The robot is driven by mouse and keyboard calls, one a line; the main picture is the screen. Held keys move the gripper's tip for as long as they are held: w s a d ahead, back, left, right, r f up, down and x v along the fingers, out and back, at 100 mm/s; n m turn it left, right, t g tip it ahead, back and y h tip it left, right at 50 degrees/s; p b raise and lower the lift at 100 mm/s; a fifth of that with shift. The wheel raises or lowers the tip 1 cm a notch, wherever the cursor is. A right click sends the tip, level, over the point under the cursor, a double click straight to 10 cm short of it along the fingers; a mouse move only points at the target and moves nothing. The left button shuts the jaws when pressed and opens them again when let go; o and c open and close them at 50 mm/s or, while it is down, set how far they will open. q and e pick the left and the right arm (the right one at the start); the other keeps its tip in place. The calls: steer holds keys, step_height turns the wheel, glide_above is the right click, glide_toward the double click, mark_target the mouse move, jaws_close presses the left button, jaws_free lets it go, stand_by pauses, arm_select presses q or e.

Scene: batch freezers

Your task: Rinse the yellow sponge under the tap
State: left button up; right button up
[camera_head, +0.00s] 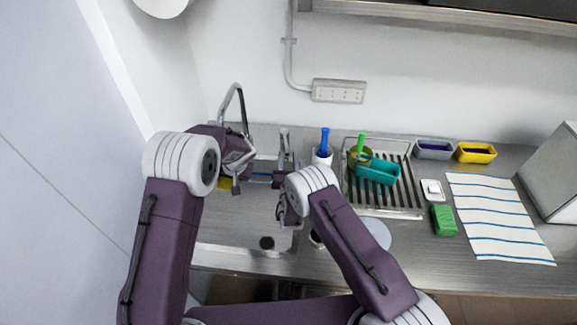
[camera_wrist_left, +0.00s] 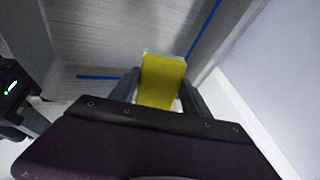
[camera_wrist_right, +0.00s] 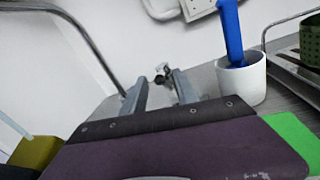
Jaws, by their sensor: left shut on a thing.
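The yellow sponge (camera_wrist_left: 163,82) is clamped between the fingers of my left gripper (camera_wrist_left: 160,98). In the head view only a small yellow edge of it (camera_head: 224,184) shows below my left gripper (camera_head: 236,180), over the sink (camera_head: 225,228). It also shows at the lower left of the right wrist view (camera_wrist_right: 38,150). The tap's curved spout (camera_head: 238,92) rises behind my left gripper. No water is visible. My right gripper (camera_wrist_right: 152,84) is open, with a small metal tap part (camera_wrist_right: 162,72) showing just beyond its fingertips. I cannot tell whether they touch.
A white cup with a blue-handled brush (camera_wrist_right: 240,80) stands close right of my right gripper. A dish rack (camera_head: 408,200) holds a teal container (camera_head: 378,171). A green sponge (camera_head: 443,220) and striped cloth (camera_head: 495,215) lie further right. The wall (camera_head: 95,150) is close at left.

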steer(key=s, duration=1)
steer(key=shift+a, duration=0.2)
stand_by(0.3)
stand_by(0.3)
